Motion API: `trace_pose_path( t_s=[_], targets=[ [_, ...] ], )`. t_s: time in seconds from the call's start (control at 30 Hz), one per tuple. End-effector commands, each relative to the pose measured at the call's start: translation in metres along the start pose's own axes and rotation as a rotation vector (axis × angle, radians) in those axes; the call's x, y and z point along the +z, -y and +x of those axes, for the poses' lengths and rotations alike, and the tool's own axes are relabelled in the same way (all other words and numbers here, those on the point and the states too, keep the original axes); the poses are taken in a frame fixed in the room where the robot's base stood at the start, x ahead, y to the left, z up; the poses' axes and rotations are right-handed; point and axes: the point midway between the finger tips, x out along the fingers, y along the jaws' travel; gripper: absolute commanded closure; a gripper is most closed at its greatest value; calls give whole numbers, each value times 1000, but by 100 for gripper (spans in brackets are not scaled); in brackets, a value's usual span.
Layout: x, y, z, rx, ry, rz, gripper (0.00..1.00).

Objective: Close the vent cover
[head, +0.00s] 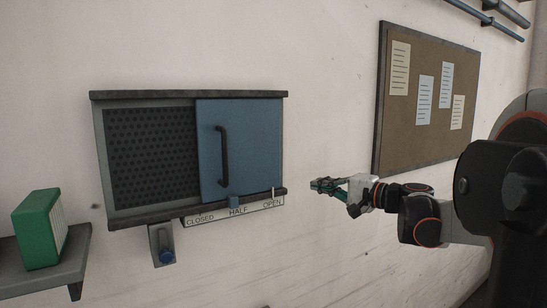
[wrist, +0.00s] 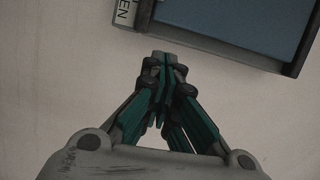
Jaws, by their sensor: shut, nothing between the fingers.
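The vent cover (head: 258,150) is a blue sliding panel with a dark vertical handle (head: 223,156). It covers the right half of the vent frame (head: 190,96); the perforated dark grille (head: 150,155) shows on the left. A small blue tab at the panel's lower edge stands near HALF on the label strip (head: 237,212), which reads CLOSED, HALF, OPEN. My gripper (head: 314,185) is shut and empty, right of the frame's lower right corner and apart from the handle. In the wrist view, my gripper (wrist: 164,60) points toward the wall below part of the blue cover (wrist: 250,25).
A blue-knobbed bracket (head: 164,248) sits on the wall below the frame. A green box (head: 40,230) stands on a shelf (head: 75,262) at lower left. A corkboard (head: 425,105) with papers hangs at right. The wall between frame and corkboard is bare.

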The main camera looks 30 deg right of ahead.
Motion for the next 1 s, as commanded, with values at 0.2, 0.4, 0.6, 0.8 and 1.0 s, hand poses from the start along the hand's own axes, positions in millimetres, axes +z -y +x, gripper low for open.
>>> trace_pose_path(
  t_s=[0.2,0.4,0.6,0.8,1.0],
  targets=[
    [-24,13,-19,-51,-57,24,100],
    [-24,14,6,-51,-53,24,100],
    [-26,17,46,-50,-52,23,100],
    [-28,18,83,-50,-52,23,100],
    [1,19,88,-50,-54,23,100]
  ],
)
